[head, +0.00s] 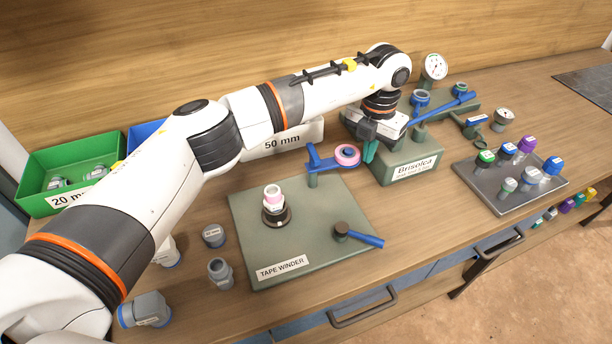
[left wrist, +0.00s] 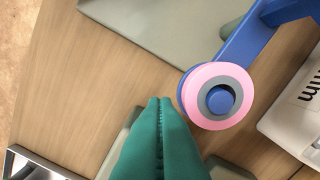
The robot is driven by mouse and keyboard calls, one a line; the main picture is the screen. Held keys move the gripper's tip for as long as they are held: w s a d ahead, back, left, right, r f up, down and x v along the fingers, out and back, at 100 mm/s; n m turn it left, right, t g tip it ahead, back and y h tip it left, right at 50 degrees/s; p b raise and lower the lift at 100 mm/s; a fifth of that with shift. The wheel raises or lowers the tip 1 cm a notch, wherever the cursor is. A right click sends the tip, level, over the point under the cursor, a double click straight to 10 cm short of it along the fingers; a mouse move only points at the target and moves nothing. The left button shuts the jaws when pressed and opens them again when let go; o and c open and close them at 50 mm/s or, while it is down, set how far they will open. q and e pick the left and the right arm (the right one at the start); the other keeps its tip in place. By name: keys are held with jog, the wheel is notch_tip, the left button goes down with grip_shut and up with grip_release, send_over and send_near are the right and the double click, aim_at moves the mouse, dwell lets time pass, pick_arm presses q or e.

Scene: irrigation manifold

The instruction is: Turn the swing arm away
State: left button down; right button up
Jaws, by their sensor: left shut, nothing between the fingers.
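The blue swing arm (head: 322,163) sits on a post at the back edge of the green tape winder plate (head: 245,235). It carries a pink tape roll (head: 347,155) at its right end, which points off the plate towards the Brisolca block. In the left wrist view the blue arm (left wrist: 252,38) enters from the top right, with the pink roll (left wrist: 218,97) on its end. My left gripper (head: 369,152) is shut and empty, just right of the roll. Its teal fingertips (left wrist: 160,101) appear close beside the roll; contact cannot be told. My right gripper is not in view.
A fitting with pink tape (head: 273,196) stands on the winder's spindle, and a blue-handled crank (head: 362,238) is at the plate's right. The Brisolca block (head: 408,168) is beside my gripper. Bins stand behind; loose fittings lie left of the plate. A grey tray (head: 500,199) is right.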

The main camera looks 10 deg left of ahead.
pick_arm(q)
jog(key=shift+r+p, duration=0.95)
jog(key=shift+r, duration=1.15)
